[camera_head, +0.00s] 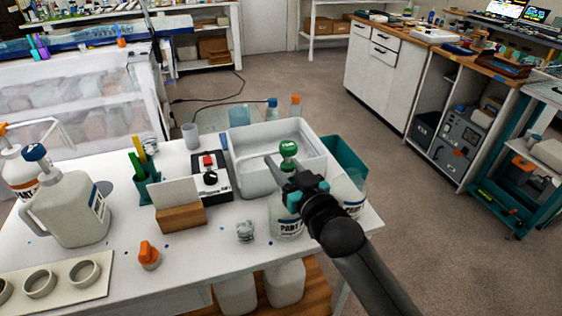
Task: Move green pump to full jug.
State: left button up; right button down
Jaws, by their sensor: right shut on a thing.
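My right gripper (288,181) is shut on the green pump (288,148), whose round green top stands up above the fingers. The pump is over the front edge of the white tub, as seen from here. I cannot tell how full either is, or whether the pump touches one. My left gripper is not in view.
A white tub (252,187) and teal bin (347,155) stand behind. At left are a large blue-capped jug (72,215) and another jug (18,172). A black scale (212,182), card holder (181,218) and orange-topped item (149,256) are on the table. The front middle is mostly clear.

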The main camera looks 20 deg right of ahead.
jog(key=shift+f+b, duration=0.3)
jog(key=shift+f, duration=0.4)
jog(key=shift+f, duration=0.1)
jog(key=shift+f, duration=0.2)
jog(key=shift+f, duration=0.25)
dwell(0.4)
jog(key=shift+c, duration=2.3)
grip_release()
